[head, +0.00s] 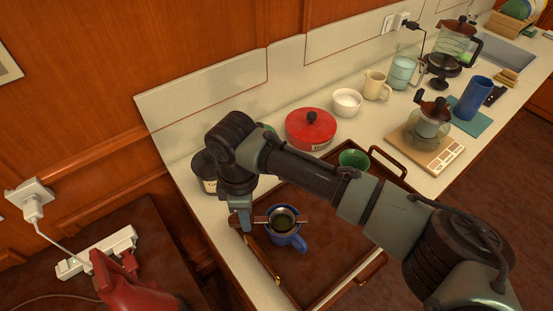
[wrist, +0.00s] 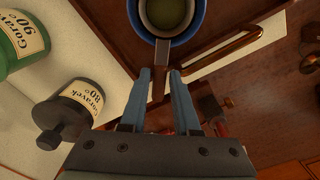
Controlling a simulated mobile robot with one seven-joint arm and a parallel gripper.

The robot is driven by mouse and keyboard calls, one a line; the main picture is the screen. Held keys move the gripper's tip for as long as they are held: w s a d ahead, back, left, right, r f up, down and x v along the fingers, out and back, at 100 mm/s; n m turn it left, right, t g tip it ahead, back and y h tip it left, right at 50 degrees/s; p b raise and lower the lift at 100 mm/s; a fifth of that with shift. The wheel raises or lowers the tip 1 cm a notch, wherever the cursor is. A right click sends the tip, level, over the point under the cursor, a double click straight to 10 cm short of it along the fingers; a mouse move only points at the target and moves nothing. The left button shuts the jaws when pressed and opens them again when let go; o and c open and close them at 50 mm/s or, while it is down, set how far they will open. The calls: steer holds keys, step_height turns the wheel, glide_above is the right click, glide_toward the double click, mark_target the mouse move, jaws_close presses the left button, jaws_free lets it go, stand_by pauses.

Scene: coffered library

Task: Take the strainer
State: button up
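In the wrist view the strainer bowl (wrist: 168,12) is at the top edge, inside the mug's blue rim (wrist: 201,20), and one handle (wrist: 161,55) points toward me. My gripper (wrist: 160,74) is open, its two blue-grey fingers on either side of that handle's end, with narrow gaps showing. In the head view my gripper (head: 244,222) is at the left of the mug, partly hidden by my wrist.
A green bowl (head: 354,159) is on the tray, which has raised rims and handles. A red lidded pot (head: 311,129), a white bowl (head: 347,102) and a dark labelled jar (head: 205,169) stand behind.

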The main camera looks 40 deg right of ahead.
steer(key=shift+f, duration=0.5)
steer(key=shift+c, duration=0.2)
jaws_close()
steer(key=shift+r, duration=0.15)
